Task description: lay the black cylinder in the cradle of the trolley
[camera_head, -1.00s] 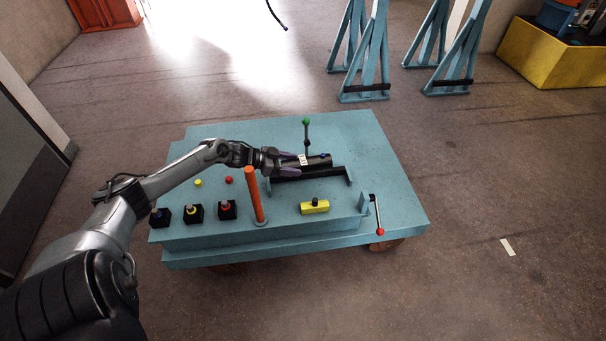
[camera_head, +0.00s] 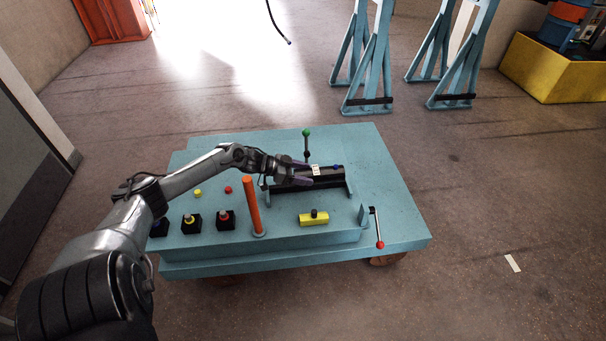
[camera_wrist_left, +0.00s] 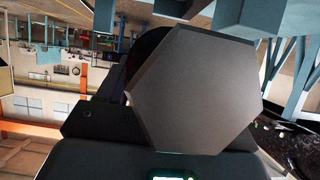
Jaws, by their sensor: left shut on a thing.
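The black cylinder (camera_head: 326,172) lies level at the cradle (camera_head: 348,188) on the blue trolley (camera_head: 395,205), with a white label and a small blue fitting on it. My left gripper (camera_head: 306,175) is shut on the cylinder near its left end. I cannot tell whether the cylinder rests fully on the cradle or hangs slightly above it. In the left wrist view a large dark hexagonal face (camera_wrist_left: 195,90) fills the middle and hides most of what lies beyond. My right gripper is not in view.
An orange post (camera_head: 252,207) stands in front of the gripper, and a green-topped lever (camera_head: 306,145) stands behind the cylinder. A yellow block (camera_head: 313,219), several black knob blocks (camera_head: 191,223) and a red-tipped crank (camera_head: 377,228) sit nearby. Blue stands (camera_head: 368,75) are behind.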

